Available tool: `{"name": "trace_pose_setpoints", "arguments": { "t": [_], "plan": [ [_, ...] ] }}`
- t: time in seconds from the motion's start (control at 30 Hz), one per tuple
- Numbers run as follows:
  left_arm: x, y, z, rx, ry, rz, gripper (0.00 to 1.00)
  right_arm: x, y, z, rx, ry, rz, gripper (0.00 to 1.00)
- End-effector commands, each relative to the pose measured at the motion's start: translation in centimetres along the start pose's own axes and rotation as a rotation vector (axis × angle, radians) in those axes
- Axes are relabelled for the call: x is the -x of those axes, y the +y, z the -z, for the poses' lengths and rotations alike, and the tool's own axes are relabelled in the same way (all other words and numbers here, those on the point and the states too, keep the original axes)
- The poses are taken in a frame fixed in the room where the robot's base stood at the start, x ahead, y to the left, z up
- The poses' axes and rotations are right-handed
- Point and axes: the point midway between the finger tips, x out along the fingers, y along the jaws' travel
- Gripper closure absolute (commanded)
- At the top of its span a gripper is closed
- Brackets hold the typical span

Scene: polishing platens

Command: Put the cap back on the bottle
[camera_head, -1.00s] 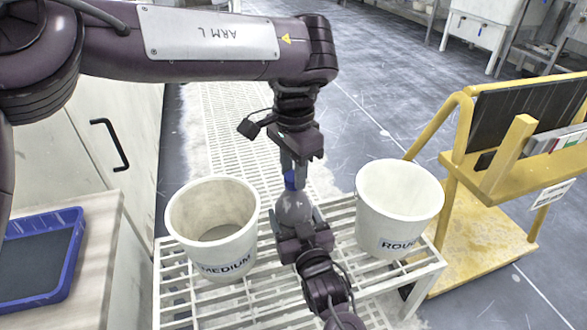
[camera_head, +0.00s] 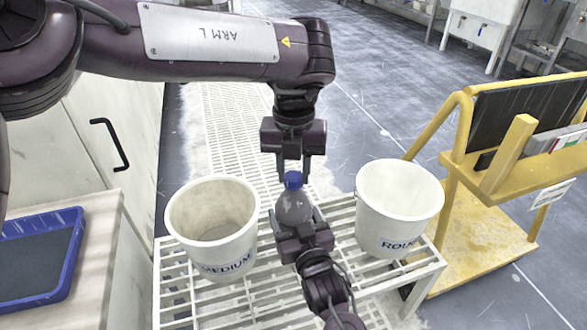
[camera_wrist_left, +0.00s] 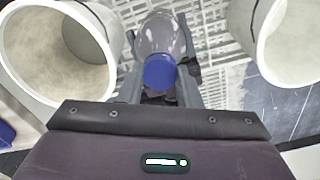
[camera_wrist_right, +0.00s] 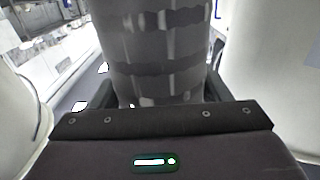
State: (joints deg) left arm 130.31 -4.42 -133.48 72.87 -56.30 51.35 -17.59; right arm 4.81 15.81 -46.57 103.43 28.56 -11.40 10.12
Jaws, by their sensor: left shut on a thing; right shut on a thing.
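A clear grey bottle (camera_head: 293,208) stands upright above the white slatted stand between two buckets. My right gripper (camera_head: 294,222) is shut on its body from the front; the bottle's body fills the middle of the right wrist view (camera_wrist_right: 155,50). The blue cap (camera_head: 294,180) sits at the top of the bottle, in line with it; whether it is screwed tight I cannot tell. My left gripper (camera_head: 293,168) points down from above and is shut on the cap. In the left wrist view the cap (camera_wrist_left: 160,73) lies between the two fingers, with the bottle (camera_wrist_left: 160,35) beyond it.
A white bucket marked MEDIUM (camera_head: 212,262) stands left of the bottle, one marked ROUGH (camera_head: 398,222) right, both close. The slatted stand (camera_head: 270,300) is below. A yellow cart (camera_head: 490,235) is at right, a blue tray (camera_head: 72,262) at far left.

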Motion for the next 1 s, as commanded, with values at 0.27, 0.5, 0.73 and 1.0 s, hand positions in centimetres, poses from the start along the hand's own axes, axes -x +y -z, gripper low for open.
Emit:
{"name": "trace_pose_setpoints", "arguments": {
  "t": [0.27, 0.5, 0.73, 1.0],
  "plan": [
    [-0.03, 0.06, -0.02, -0.693, -0.001, -0.003, 0.97, 0.01, 0.01, -0.02, 0.0, 0.0, 0.0, 0.94],
    [-0.05, 0.0, -0.02, -0.894, -0.001, 0.0, 0.97, 0.01, 0.0, -0.02, 0.0, 0.0, 0.0, 0.94],
    [-0.06, -0.02, -0.01, -0.891, -0.001, 0.001, 0.44, 0.01, 0.0, -0.02, 0.0, 0.0, 0.0, 0.94],
    [0.02, -0.03, -0.01, -0.89, -0.001, 0.001, 0.44, 0.0, 0.0, -0.01, 0.0, 0.0, 0.0, 0.94]
  ]
}}
